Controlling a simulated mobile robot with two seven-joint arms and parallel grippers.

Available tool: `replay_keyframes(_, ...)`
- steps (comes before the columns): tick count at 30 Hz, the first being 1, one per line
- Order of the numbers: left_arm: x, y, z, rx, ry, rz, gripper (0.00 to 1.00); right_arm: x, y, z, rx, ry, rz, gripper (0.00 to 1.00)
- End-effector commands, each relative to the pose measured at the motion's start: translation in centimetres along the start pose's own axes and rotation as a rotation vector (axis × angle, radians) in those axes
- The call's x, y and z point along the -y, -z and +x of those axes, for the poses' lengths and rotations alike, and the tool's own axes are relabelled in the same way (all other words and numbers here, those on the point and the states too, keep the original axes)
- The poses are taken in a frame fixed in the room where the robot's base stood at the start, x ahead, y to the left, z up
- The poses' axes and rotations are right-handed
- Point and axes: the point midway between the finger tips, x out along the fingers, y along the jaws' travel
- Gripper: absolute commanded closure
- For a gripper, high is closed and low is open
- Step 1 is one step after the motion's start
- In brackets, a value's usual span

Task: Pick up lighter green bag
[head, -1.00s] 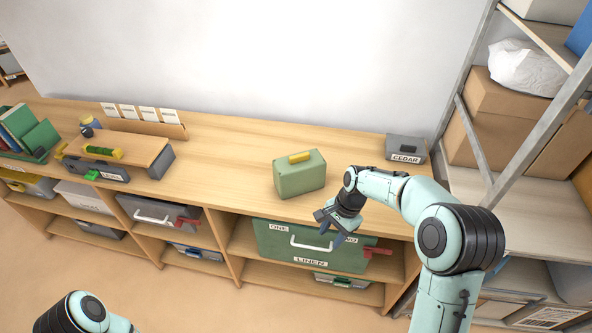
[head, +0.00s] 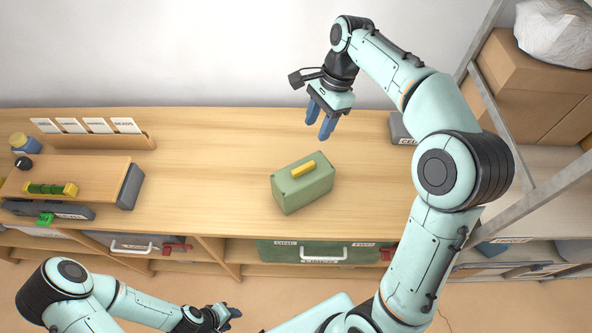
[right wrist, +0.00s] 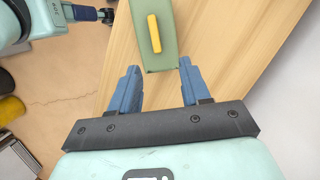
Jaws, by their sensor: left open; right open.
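The lighter green bag (head: 301,190) is a box-like case with a yellow handle on top. It stands upright on the wooden counter (head: 215,190), a little right of the middle in the head view. My right gripper (head: 320,125) is open and empty, above the bag in the picture, with blue fingers pointing down and apart from it. In the right wrist view the bag (right wrist: 166,57) shows ahead, with its near edge between the two fingertips (right wrist: 158,70). My left gripper (head: 232,314) is open and low in front of the counter, away from the bag.
A darker green case (head: 275,251) sits on the shelf under the counter. A grey box (head: 400,128) stands at the counter's right end. A card holder (head: 95,139) and a small wooden platform (head: 70,172) stand at left. A metal rack (head: 500,130) rises at right.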

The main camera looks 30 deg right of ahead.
Motion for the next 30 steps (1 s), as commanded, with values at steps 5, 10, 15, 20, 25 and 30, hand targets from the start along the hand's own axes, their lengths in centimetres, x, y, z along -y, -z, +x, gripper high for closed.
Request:
replay_keyframes(5,0.9,-1.1,1.4,0.014,0.005,-0.005,0.57,-0.3,0.1,4.0,0.001,-0.01,0.0,0.53)
replay_keyframes(10,1.2,-1.4,2.0,0.019,0.007,-0.007,0.57,-0.2,0.0,6.7,0.001,-0.007,-0.001,0.53)
replay_keyframes(15,1.3,-1.5,2.2,0.02,0.007,-0.008,0.57,-0.1,0.0,7.7,0.001,-0.004,-0.001,0.53)
replay_keyframes(20,1.5,-1.7,2.5,0.023,0.008,-0.008,0.57,-0.3,-0.2,9.7,0.001,-0.006,-0.002,0.53)
replay_keyframes(25,1.7,-1.9,2.9,0.026,0.009,-0.009,0.57,-0.4,-0.4,12.1,0.001,-0.006,-0.001,0.53)
replay_keyframes(30,1.8,-1.9,3.0,0.026,0.009,-0.01,0.57,-0.4,-0.4,12.8,0.001,-0.002,-0.001,0.53)
